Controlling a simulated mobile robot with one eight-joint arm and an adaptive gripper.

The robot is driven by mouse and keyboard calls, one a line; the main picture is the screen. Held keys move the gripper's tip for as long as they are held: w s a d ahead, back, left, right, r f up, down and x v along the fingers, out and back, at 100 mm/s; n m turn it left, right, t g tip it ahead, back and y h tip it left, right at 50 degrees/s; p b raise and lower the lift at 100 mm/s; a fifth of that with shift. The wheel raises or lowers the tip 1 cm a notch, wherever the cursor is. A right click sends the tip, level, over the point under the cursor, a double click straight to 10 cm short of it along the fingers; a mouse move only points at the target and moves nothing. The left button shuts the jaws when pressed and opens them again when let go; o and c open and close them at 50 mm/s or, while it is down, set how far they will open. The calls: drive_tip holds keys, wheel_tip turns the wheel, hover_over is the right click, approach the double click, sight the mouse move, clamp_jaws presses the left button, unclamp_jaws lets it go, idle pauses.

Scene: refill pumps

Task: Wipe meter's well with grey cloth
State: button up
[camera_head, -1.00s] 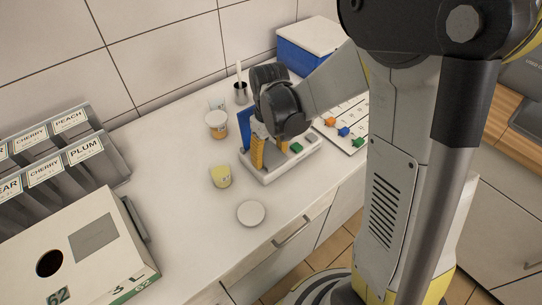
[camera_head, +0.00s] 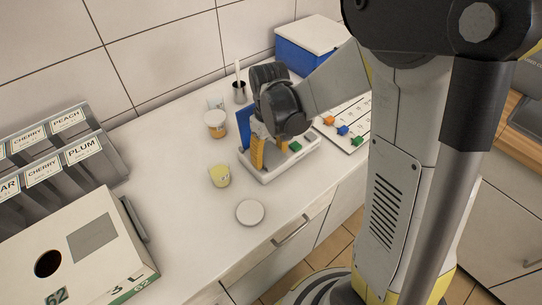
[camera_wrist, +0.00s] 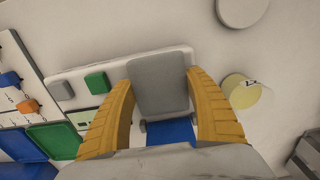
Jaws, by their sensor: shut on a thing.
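The meter looks like a low white base (camera_head: 272,178) on the counter, with a raised blue panel (camera_head: 245,127) at its left end. My gripper (camera_wrist: 163,100) is over that end, pointing down, with its yellow fingers on both sides of a flat grey piece, which I take for the grey cloth (camera_wrist: 160,82). In the wrist view the cloth lies over the base, with blue showing just below it. The well is hidden, and I cannot tell whether the cloth touches it. A green square (camera_wrist: 97,83) and a small grey square (camera_wrist: 61,90) sit on the base.
A yellow cup (camera_head: 220,176) and a white round lid (camera_head: 250,212) stand in front. Labelled bins (camera_head: 85,170) are at left.

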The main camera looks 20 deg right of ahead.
sight(269, 153)
drive_tip(key=shift+w, duration=0.15)
wheel_tip(269, 153, up, 8)
drive_tip(key=p, duration=0.6)
drive_tip(key=shift+r, duration=0.1)
idle(0.4)
